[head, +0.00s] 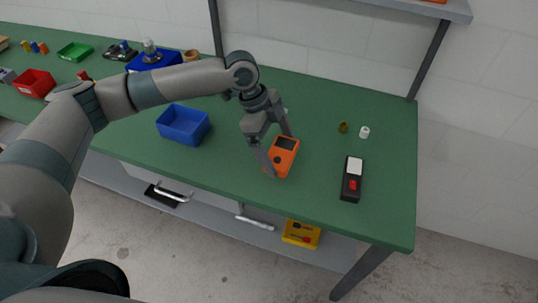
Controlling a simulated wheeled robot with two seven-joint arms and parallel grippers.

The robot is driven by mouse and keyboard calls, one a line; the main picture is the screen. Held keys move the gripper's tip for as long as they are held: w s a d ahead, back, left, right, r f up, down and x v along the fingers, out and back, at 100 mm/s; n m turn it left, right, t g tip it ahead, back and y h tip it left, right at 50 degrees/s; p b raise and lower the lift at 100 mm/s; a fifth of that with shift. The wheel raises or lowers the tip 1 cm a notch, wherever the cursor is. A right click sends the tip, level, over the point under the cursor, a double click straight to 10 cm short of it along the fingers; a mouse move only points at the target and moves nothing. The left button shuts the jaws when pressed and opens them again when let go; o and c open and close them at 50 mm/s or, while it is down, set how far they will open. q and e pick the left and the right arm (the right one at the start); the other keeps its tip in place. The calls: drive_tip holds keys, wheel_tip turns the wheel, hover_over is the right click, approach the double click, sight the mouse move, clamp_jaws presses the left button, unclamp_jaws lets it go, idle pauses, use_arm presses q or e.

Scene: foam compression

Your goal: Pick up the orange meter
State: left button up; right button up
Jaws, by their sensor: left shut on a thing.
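The orange meter (284,155) has a dark screen at its upper end and is on or just above the green table; I cannot tell if it touches the top. My left gripper (280,158) comes down over it from the upper left, with one finger on its near left side and the other behind its far edge. The left gripper is shut on the orange meter. My right gripper is not in view.
The green table (330,190) is clear around the meter. A black device with a white panel and red button (352,180) lies to the right. Behind it stand a small brass piece (343,127) and a white piece (364,132). A blue bin (184,125) sits to the left.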

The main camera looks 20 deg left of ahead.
use_arm(q)
drive_tip(key=s+d+r+b, duration=0.2)
drive_tip(key=d+r, duration=0.3)
drive_tip(key=d, duration=0.3)
drive_tip(key=shift+d, duration=0.15)
